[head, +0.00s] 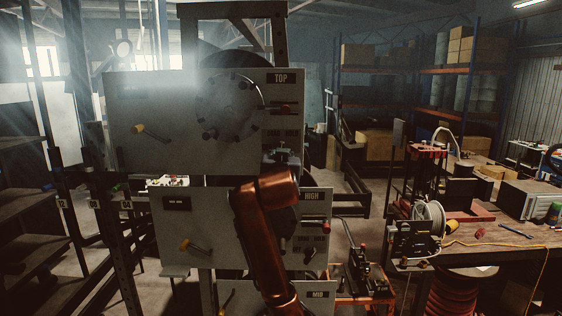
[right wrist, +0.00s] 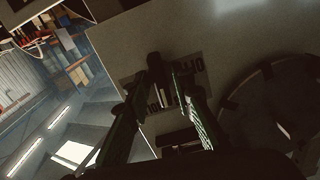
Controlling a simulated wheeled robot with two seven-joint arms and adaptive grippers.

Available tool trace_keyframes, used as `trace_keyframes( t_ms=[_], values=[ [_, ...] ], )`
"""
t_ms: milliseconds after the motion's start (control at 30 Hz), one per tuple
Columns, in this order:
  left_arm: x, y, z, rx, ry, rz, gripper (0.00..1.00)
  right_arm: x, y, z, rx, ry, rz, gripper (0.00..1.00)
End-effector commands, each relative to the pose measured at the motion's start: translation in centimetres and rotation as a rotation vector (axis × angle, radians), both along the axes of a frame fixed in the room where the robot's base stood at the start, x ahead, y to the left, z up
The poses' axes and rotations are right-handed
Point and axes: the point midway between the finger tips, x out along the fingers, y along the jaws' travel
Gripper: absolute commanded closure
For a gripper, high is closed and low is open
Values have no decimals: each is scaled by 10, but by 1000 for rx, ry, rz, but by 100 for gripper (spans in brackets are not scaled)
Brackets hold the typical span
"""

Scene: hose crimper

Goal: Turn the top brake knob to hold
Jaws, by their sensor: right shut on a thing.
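The top panel (head: 150,85) of the machine carries a TOP label, a red-handled lever and a large dark disc. My right arm is the copper one in front of the machine. Its gripper (head: 283,155) is small and dark at the lower right of the top panel. In the right wrist view the right gripper (right wrist: 170,85) has its two green-black fingers closed around the dark brake knob (right wrist: 155,62). Dark block lettering on a label shows beside the fingertips, partly hidden. The knob's pointer is too dark to read. My left gripper is out of view.
The HIGH panel (head: 180,225) with its own lever sits just below, partly behind my right arm. Yellow-handled levers (head: 150,131) stick out on the left. A workbench (head: 500,235) with a spool and tools stands at right. Shelving (head: 30,215) stands at left.

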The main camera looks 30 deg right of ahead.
Motion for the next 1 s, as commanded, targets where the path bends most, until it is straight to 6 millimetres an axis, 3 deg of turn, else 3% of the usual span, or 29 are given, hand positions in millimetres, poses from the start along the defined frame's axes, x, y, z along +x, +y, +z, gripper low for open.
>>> trace_keyframes(
  t_ms=[500,1000],
  values=[
    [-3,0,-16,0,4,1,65,0,1,0,313,-192,1,100],
    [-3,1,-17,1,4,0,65,-1,0,1,384,-237,-1,100]
  ],
)
